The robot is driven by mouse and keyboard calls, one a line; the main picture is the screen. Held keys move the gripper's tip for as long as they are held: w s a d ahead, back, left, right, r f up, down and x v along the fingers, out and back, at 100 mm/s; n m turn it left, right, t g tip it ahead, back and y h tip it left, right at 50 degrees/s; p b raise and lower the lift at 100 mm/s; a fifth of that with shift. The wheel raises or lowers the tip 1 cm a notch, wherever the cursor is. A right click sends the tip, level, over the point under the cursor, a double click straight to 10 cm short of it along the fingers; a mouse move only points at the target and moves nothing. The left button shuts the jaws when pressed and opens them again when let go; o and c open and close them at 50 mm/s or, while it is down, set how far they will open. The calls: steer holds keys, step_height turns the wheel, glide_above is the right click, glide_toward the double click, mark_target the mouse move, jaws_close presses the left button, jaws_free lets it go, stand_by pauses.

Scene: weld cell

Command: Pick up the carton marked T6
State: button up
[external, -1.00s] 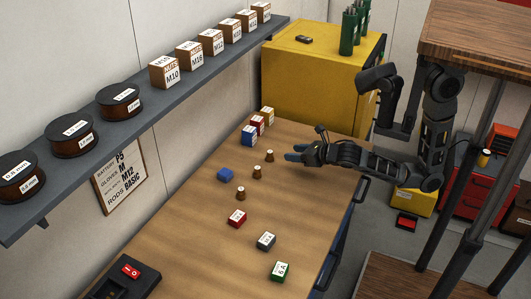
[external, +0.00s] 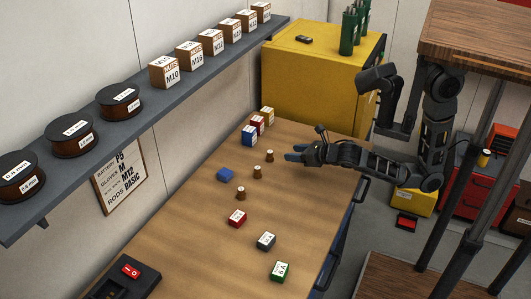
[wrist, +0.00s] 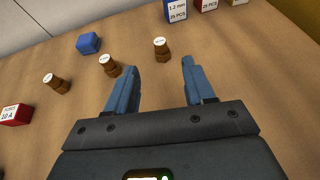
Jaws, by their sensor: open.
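I cannot read T6 on any carton in either view. The wall shelf (external: 140,118) holds a row of brown-and-white cartons, including one marked M10 (external: 164,72), one marked M16 (external: 189,55) and one marked M12 (external: 211,42); the farther marks are too small to be sure of. My gripper (external: 292,153) is low over the far half of the bench, well away from the shelf row. In the wrist view its two blue fingers (wrist: 160,75) are apart with nothing between them.
Three small brown pieces, one of them (wrist: 161,48) just beyond my fingers, stand on the bench (external: 190,235). A blue block (external: 225,174) and red (external: 237,218), grey (external: 266,241) and green (external: 280,271) boxes lie nearby. A yellow cabinet (external: 310,80) stands at the far end.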

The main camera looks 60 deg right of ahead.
steer(key=o, duration=0.5)
steer(key=shift+c, duration=0.2)
